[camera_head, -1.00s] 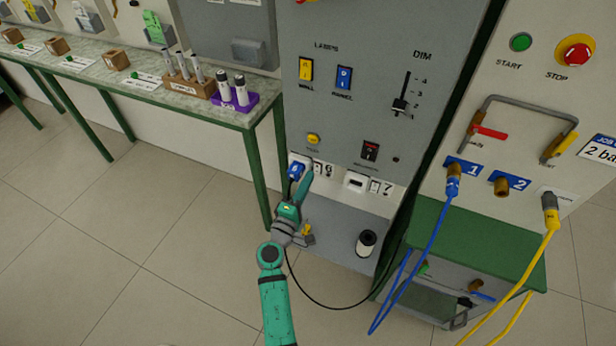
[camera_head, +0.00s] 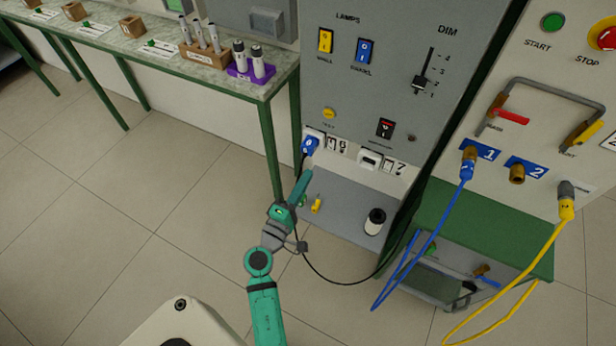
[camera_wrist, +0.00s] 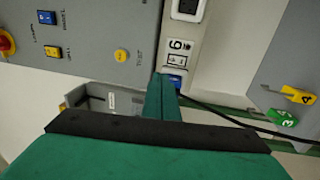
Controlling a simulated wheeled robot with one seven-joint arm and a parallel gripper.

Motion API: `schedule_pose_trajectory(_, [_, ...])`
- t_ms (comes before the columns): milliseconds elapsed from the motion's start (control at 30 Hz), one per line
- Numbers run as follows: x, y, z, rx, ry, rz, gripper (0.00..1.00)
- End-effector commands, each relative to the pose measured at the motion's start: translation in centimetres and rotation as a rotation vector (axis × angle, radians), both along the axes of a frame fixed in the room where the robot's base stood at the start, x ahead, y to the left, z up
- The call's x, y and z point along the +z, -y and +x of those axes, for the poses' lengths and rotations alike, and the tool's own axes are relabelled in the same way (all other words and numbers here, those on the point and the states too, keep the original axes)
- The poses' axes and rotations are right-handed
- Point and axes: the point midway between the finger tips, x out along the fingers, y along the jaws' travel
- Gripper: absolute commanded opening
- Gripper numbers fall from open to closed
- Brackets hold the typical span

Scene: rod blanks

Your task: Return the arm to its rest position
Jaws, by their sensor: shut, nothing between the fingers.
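My gripper (camera_head: 301,186) is the green end of my arm, in the middle of the head view. Its fingers are closed together with nothing between them. It points up toward the blue plug (camera_head: 310,145) seated in the socket by the "6" label on the grey panel, and is apart from it. In the wrist view the shut fingers (camera_wrist: 163,97) reach toward the panel, and the blue plug (camera_wrist: 174,84) shows just past their tips, partly hidden.
A black cable loops below. Right, blue (camera_head: 438,230) and yellow (camera_head: 515,310) hoses hang from a panel. Left, a green-legged bench (camera_head: 270,88) carries tube racks. Open floor lies left.

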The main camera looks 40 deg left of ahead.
Motion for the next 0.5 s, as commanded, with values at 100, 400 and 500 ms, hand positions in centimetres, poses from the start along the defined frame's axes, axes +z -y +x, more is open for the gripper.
schedule_pose_trajectory(100, [0.0,0.3,0.2,-0.006,0.0,0.0,0.0])
schedule_pose_trajectory(400, [-1.2,1.3,0.0,-0.002,-0.035,0.014,0.0])
schedule_pose_trajectory(500, [-3.5,3.5,-0.6,0.005,-0.11,0.054,0.0])
